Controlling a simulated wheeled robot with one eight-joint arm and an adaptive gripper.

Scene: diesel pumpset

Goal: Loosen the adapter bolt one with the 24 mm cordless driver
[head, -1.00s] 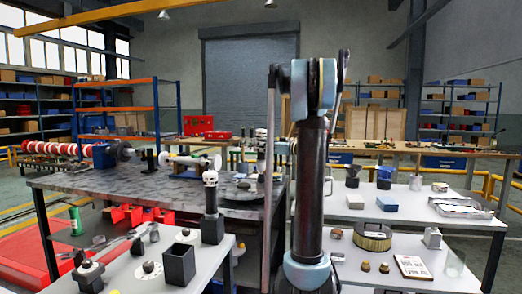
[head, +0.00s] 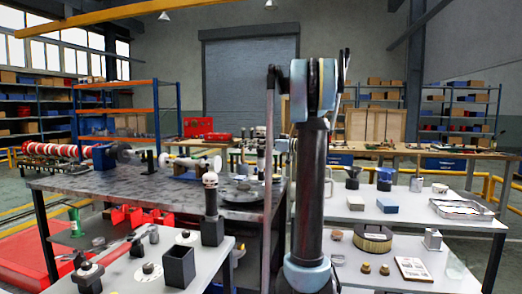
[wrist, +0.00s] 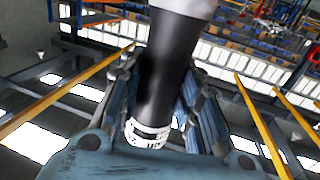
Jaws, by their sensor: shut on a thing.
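My gripper (wrist: 165,125) is shut on a thick black cylindrical tool (wrist: 165,65) in the wrist view. The tool has a white band with dark print near the jaws and a pale section at the top edge of the picture. It looks like the body of the cordless driver, but its size marking cannot be read. Its working end is out of the wrist view. In the head view my upright arm hides most of the gripper and tool. I cannot pick out adapter bolt one in either view.
A dark-topped bench (head: 105,185) carries shaft parts (head: 190,163). A similar black tool with a pale top (head: 210,190) stands in a black holder on the near left table (head: 140,275). An open black box (head: 179,266) is beside it. White tables (head: 400,215) with parts stand right.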

